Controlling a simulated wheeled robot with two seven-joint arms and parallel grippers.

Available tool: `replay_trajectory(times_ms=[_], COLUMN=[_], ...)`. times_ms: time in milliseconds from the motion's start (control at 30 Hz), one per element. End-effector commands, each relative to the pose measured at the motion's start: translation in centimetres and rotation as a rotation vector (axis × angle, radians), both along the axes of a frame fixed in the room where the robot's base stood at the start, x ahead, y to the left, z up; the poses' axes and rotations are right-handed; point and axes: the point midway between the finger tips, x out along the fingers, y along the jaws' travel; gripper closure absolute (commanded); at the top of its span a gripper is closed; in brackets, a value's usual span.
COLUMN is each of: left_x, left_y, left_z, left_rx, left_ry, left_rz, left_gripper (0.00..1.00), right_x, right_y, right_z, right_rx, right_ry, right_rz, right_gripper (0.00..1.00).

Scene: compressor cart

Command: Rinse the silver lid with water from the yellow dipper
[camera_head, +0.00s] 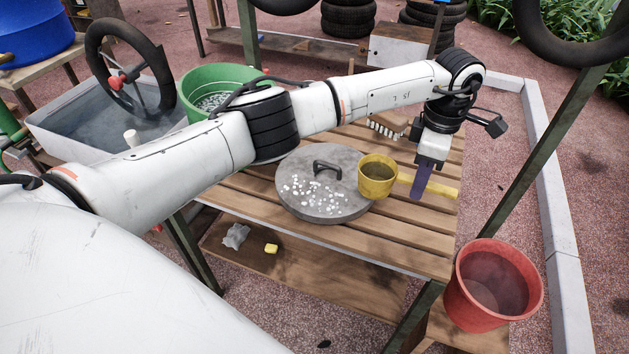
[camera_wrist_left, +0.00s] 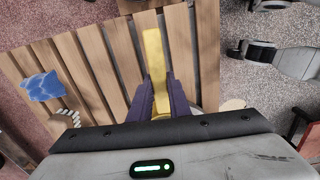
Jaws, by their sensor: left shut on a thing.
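The silver lid (camera_head: 345,197) lies flat on the slatted wooden cart top, its dark handle upward, with white foam-like spots on its near left part. The yellow dipper (camera_head: 378,177) is upright at the lid's right edge; its cup looks dark inside and I cannot tell how much water it holds. My left gripper (camera_head: 423,180) is shut on the dipper's handle, right of the lid. In the left wrist view the yellow handle (camera_wrist_left: 154,65) runs between the purple fingers (camera_wrist_left: 160,98); the cup is out of sight there. My right gripper is not in view.
A grey water basin (camera_head: 85,125) and a green tub (camera_head: 205,88) stand at the left. A brush (camera_head: 385,130) lies behind the dipper. A blue cloth-like thing (camera_wrist_left: 42,86) shows in the wrist view. A red bucket (camera_head: 492,285) stands at the front right.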

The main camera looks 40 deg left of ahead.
Motion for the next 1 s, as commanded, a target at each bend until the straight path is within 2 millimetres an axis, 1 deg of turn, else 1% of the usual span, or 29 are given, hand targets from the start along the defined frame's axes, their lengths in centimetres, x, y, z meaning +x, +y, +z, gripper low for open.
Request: replay_trajectory(times_ms=[167,267,367,533,733,1000], left_x=[0.0,0.0,-0.2,-0.7,-1.4,-2.0], left_y=[0.0,0.1,0.3,1.0,1.8,2.3], left_z=[0.1,0.3,0.6,1.6,2.6,3.2], left_rx=[0.000,-0.004,-0.019,-0.065,-0.140,-0.197], left_ry=[-0.001,-0.006,-0.018,-0.059,-0.124,-0.173], left_rz=[-0.001,-0.002,-0.003,-0.002,-0.002,-0.003], left_gripper=[1.00,1.00,1.00,1.00,1.00,1.00], right_x=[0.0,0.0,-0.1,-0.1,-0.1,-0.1], right_y=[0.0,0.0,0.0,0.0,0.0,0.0], right_z=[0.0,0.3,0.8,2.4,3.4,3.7], right_rx=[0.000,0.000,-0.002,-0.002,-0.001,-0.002], right_ry=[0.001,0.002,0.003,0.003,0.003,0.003], right_rz=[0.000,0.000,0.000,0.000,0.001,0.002], right_gripper=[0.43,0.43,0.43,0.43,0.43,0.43])
